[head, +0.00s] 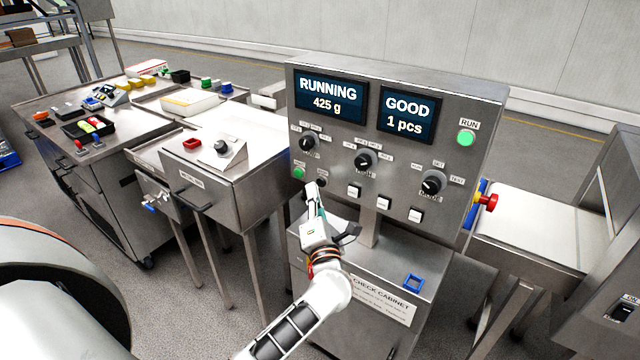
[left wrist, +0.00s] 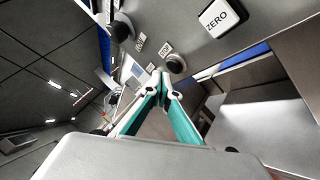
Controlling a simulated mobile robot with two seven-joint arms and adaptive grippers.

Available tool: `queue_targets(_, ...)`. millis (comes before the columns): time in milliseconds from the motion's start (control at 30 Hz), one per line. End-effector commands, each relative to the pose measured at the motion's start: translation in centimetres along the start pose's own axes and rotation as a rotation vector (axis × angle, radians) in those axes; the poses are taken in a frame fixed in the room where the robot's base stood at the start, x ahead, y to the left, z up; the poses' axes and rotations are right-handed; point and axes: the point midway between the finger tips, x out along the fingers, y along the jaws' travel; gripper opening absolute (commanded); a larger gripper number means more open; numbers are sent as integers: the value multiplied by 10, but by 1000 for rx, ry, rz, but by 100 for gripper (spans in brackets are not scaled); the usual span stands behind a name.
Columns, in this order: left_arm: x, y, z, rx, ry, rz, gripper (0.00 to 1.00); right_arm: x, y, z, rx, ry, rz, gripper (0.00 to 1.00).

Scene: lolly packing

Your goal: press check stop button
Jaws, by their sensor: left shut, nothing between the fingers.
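The check cabinet's grey control panel (head: 400,95) stands upright in the middle of the head view. The stop button (head: 320,182) is a small dark round button low on the panel's left. It also shows in the left wrist view (left wrist: 176,63), just beyond my fingertips. Beside it is a green start button (head: 298,173). My left gripper (head: 312,189) is shut and empty, its tips very close to the stop button. I cannot tell whether they touch it. The screens read "RUNNING 425 g" and "GOOD 1 pcs". My right gripper is not in view.
Dark knobs (head: 366,160) and white buttons (head: 384,203) sit near my gripper; the ZERO button (left wrist: 218,15) is close by. A green RUN lamp (head: 466,138) is at upper right, a red mushroom button (head: 488,202) on the right side. A steel table (head: 245,185) stands left.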

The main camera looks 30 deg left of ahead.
Motion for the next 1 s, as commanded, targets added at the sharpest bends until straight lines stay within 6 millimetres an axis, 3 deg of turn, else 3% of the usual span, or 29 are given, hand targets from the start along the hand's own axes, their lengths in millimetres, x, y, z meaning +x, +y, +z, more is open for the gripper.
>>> queue_targets(1000,5,-4,4,0,0,0,0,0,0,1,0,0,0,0)
